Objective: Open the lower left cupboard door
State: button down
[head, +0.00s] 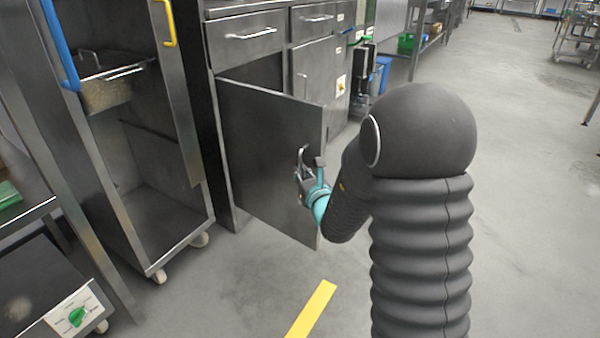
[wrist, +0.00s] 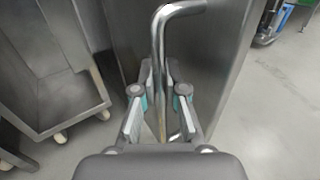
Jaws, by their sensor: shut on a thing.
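The lower left cupboard door (head: 262,150) is a flat grey metal panel. In the head view it stands swung outward from the cabinet, with a dark opening (head: 262,73) showing above and behind it. Its bar handle (head: 302,158) is near the free edge. My gripper (head: 308,180) is at this handle. In the wrist view the handle (wrist: 158,55) runs down between the two fingers of my gripper (wrist: 159,95), which are shut on it. The door (wrist: 205,60) also fills the middle of that view. The lower part of the cupboard's inside is hidden by the door.
An open trolley cabinet (head: 165,225) on castors stands close on the left, with a metal container (head: 110,90) inside. Drawers (head: 245,30) sit above the cupboard, and a closed door (head: 318,75) is to its right. The floor (head: 530,200) on the right is clear.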

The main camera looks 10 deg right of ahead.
jog(key=c, duration=1.2)
grip_release()
jog(key=shift+w+a+r, duration=0.1)
jog(key=shift+a, duration=0.1)
jog(key=shift+d, duration=0.2)
jog(key=shift+d, duration=0.1)
jog(key=v, duration=0.7)
jog(key=shift+s, duration=0.3)
